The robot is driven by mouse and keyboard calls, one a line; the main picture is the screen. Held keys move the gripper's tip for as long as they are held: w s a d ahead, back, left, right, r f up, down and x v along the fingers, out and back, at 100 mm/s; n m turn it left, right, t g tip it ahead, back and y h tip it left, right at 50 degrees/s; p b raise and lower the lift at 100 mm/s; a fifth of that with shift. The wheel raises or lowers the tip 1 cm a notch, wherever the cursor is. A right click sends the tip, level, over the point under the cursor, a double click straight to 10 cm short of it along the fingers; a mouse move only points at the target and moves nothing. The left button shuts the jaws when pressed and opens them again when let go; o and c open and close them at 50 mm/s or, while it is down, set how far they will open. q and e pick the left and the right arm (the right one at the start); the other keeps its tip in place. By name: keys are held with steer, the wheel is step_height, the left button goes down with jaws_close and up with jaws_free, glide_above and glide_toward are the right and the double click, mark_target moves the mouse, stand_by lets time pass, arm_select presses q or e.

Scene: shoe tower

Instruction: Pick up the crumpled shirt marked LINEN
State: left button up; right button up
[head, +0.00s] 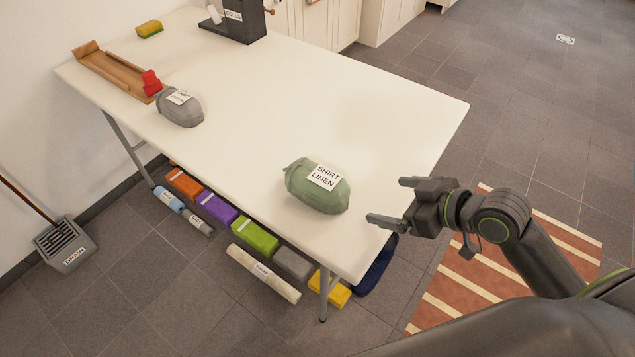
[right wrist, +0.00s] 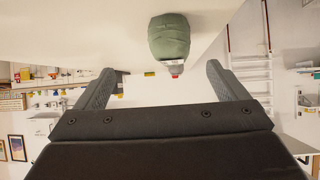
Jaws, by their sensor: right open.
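The crumpled green shirt (head: 310,196) lies bundled on the white table (head: 270,110) near its front right corner. A white label on its top reads SHIRT LINEN. My right gripper (head: 393,201) is open and empty, just right of the shirt, with its fingers pointing toward it and a gap between. In the right wrist view the shirt (right wrist: 169,38) shows upside down ahead, beyond and between the two open fingers (right wrist: 160,85). My left gripper is not in view.
A grey labelled bundle (head: 181,107) lies at the table's left, beside a wooden tray (head: 105,72) with a red object (head: 151,82). A yellow sponge (head: 149,30) and a dark stand marked ROLLS (head: 235,22) are at the back. The tabletop around the green shirt is clear.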

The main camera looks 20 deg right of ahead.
mark_target(331, 181)
steer(key=shift+n+y, duration=0.5)
steer(key=shift+y, duration=0.3)
steer(key=w+a, duration=0.2)
steer(key=w, duration=0.1)
steer(key=w+a+f, duration=0.1)
steer(key=w+a, duration=0.2)
steer(key=w+a+f, duration=0.1)
steer(key=w+a, duration=0.1)
steer(key=w, duration=0.1)
steer(key=shift+w+a+f+b, duration=0.15)
steer(key=shift+w+b, duration=0.15)
steer(key=shift+s+x, duration=0.25)
steer(key=shift+x, duration=2.5)
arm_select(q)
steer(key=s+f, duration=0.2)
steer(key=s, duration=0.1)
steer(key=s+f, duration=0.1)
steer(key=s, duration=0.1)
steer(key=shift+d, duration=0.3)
arm_select(e)
steer(key=shift+a+f, duration=0.1)
steer(key=shift+f, duration=0.1)
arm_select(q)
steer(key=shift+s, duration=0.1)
arm_select(e)
steer(key=c, duration=1.1)
